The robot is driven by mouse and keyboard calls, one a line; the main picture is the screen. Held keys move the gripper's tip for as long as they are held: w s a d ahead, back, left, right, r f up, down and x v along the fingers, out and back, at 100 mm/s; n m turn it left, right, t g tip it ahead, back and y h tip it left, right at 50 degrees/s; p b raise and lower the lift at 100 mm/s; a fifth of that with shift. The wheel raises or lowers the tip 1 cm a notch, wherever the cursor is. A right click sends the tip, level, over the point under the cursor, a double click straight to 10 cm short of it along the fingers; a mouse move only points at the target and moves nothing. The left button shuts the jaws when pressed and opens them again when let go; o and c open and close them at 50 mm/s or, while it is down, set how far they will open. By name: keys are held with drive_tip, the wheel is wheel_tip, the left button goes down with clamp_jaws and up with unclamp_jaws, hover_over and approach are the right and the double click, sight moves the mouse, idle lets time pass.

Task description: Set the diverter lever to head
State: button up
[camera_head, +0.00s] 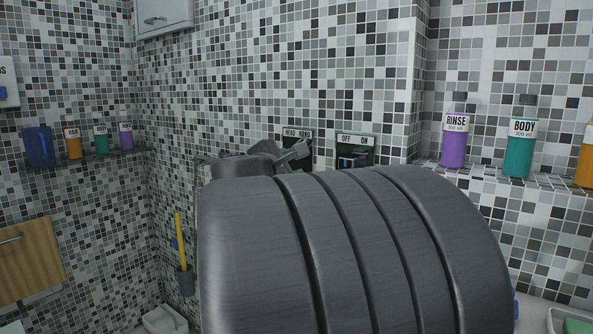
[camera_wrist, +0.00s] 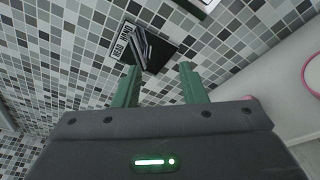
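The diverter panel, labelled HEAD and HAND, is on the tiled wall; its label (camera_head: 297,133) shows in the head view, just above my gripper (camera_head: 292,154). In the wrist view the black diverter plate (camera_wrist: 163,50) and its white label (camera_wrist: 123,43) lie beyond the fingertips. A dark grey lever-like part (camera_wrist: 139,45) stands out on the plate beside the label; which setting it points to I cannot tell. My gripper (camera_wrist: 160,72) has its two green fingers apart with nothing between them. The left fingertip appears close to the plate; contact is unclear. My arm hides much in the head view.
A second panel labelled OFF (camera_head: 355,140) is just right of the diverter, partly behind my arm. A purple RINSE bottle (camera_head: 455,135) and a green BODY bottle (camera_head: 520,140) stand on a tiled ledge at right. A shelf (camera_head: 100,155) with bottles is at left.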

drive_tip(key=w+d+r+n+t+b, duration=0.1)
drive_tip(key=w+n, duration=0.1)
drive_tip(key=w, duration=1.2)
drive_tip(key=shift+w+d+b, duration=0.15)
drive_tip(key=shift+w+b, duration=0.2)
drive_tip(key=shift+w, duration=0.05)
clamp_jaws()
